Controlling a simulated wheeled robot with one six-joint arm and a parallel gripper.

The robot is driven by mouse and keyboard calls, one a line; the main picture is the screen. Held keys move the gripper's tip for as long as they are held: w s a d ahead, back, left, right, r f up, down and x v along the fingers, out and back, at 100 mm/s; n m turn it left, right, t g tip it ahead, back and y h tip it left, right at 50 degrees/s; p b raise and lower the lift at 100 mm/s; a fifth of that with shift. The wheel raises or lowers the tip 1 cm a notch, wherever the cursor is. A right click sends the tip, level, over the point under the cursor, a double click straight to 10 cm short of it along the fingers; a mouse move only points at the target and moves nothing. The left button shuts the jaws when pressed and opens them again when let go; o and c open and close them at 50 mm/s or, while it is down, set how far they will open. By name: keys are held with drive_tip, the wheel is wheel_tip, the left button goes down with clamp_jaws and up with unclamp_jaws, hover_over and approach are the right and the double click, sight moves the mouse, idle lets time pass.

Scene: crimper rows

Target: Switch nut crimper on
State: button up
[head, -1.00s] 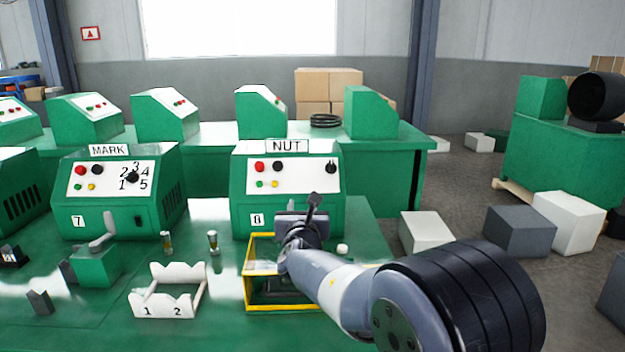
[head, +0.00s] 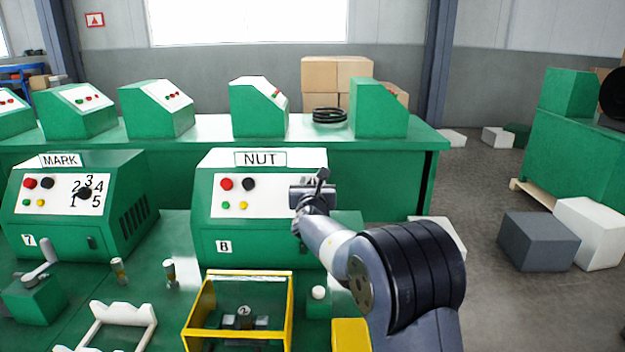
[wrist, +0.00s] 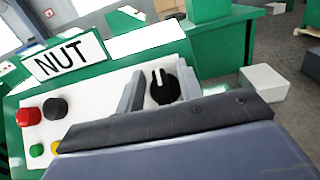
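The nut crimper (head: 230,235) is a green box with a NUT sign and a white panel, marked 8. Its panel has a red button (head: 226,184), a black button (head: 249,184), and small green and yellow ones. A black rotary switch with a white mark (wrist: 162,88) shows in the wrist view at the panel's right end. My gripper (head: 303,198) is in front of that end and hides the switch in the head view. In the wrist view my gripper (wrist: 165,92) looks open, with a grey finger just left of the switch; contact cannot be told.
The mark crimper (head: 75,215) stands to the left. A yellow-framed fixture (head: 190,318), a white knob (head: 319,293) and a white rack (head: 140,320) are in front. More green machines stand on the bench behind. Floor right of the bench holds blocks (head: 540,238).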

drive_tip(key=shift+w, duration=0.45)
clamp_jaws()
